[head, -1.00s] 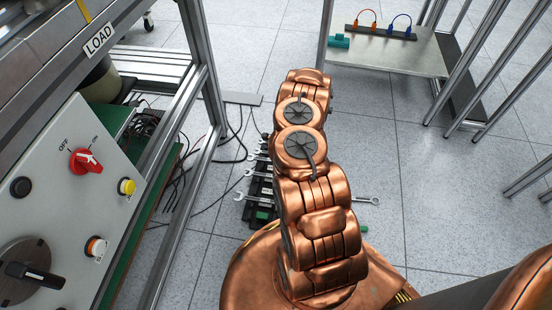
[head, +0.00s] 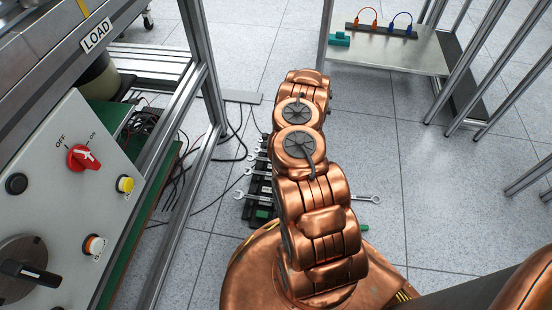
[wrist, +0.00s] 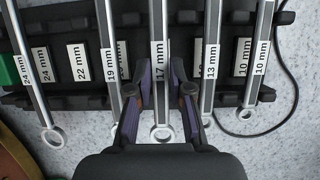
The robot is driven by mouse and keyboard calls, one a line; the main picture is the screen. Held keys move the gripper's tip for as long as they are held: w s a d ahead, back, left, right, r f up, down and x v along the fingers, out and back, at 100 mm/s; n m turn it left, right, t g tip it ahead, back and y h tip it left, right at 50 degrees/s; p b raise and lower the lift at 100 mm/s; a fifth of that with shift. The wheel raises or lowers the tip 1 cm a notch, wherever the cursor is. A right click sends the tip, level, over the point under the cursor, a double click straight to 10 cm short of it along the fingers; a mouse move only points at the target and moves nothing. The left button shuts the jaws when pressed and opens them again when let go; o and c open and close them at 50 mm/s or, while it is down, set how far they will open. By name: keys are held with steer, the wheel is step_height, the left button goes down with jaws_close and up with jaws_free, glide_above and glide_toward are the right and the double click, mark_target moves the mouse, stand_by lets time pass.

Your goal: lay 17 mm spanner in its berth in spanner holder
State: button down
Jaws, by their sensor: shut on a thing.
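The 17 mm spanner (wrist: 161,100) is between the fingers of my gripper (wrist: 163,92) in the wrist view, and the gripper is shut on it. Its ring end points to the bottom of the picture. It lies over the black spanner holder (wrist: 75,19), between the 19 mm spanner (wrist: 108,40) and the 13 mm spanner (wrist: 210,75), roughly parallel to them. It covers the label behind it. I cannot tell whether it touches the holder. In the head view the holder (head: 262,190) stands low beside my arm, partly hidden by it; my gripper is hidden there.
The 24 mm spanner (wrist: 32,85) and the 10 mm spanner (wrist: 257,70) lie in the holder. No spanner covers the 22 mm label (wrist: 81,62). Cables (head: 185,160) run on the floor by the bench frame (head: 204,70). Open floor (head: 370,150) is to the right.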

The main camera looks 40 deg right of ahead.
steer(key=shift+f+b, duration=0.6)
steer(key=shift+f, duration=0.3)
stand_by(0.4)
steer(key=c, duration=1)
jaws_free()
steer(key=shift+o, duration=0.2)
steer(key=v, duration=1.2)
